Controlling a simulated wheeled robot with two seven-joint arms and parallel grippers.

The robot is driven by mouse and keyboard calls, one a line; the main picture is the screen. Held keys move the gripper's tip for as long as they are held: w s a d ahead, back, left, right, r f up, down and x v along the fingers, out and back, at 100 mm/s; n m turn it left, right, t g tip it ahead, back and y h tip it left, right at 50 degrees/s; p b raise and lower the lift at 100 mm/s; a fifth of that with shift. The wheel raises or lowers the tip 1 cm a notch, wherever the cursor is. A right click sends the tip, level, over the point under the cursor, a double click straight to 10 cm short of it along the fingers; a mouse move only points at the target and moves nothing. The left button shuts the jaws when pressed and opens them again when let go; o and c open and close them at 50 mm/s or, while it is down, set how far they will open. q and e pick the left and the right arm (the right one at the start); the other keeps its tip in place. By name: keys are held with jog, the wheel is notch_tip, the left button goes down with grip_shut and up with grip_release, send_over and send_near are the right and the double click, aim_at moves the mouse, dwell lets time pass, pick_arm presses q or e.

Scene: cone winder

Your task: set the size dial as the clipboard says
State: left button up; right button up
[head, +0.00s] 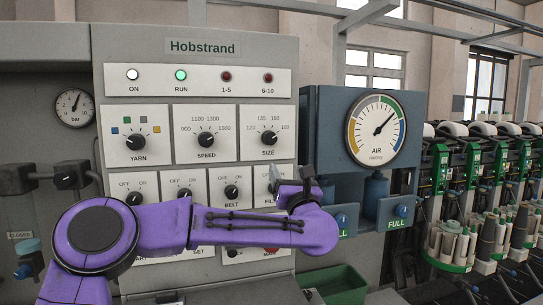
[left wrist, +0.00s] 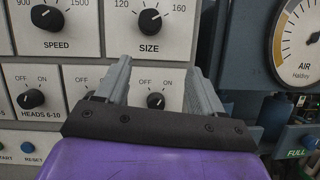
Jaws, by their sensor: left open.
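The size dial (head: 268,139) is a black knob on a white plate at the upper right of the grey panel; it also shows at the top of the left wrist view (left wrist: 150,19). Its pointer leans up and right, toward the 160 side; the exact mark is hard to read. My left gripper (head: 298,184) is below and a little right of the dial, apart from it. In the left wrist view its fingers (left wrist: 160,75) are spread, with nothing between them but the panel behind. The clipboard and my right gripper show in neither view.
The speed dial (head: 207,140) and yarn dial (head: 138,142) sit left of the size dial. A row of on/off switches, including belt (head: 231,192), is partly behind my arm. The air gauge (head: 377,131) stands at the right, and a green bin (head: 340,284) is below.

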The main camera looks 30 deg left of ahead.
aim_at(271, 141)
pick_arm(q)
jog(key=w+a+r+p, duration=0.1)
jog(key=a+r+p, duration=0.1)
jog(key=w+a+r+n+p, duration=0.1)
jog(key=w+a+r+p, duration=0.1)
jog(key=a, duration=0.1)
jog(key=w+a+r+n+g+y+p, duration=0.1)
jog(key=a+r+p, duration=0.1)
jog(key=shift+w+a+r, duration=0.3)
jog(key=shift+w+a, duration=0.4)
jog(key=shift+w, duration=0.1)
jog(key=c, duration=1.1)
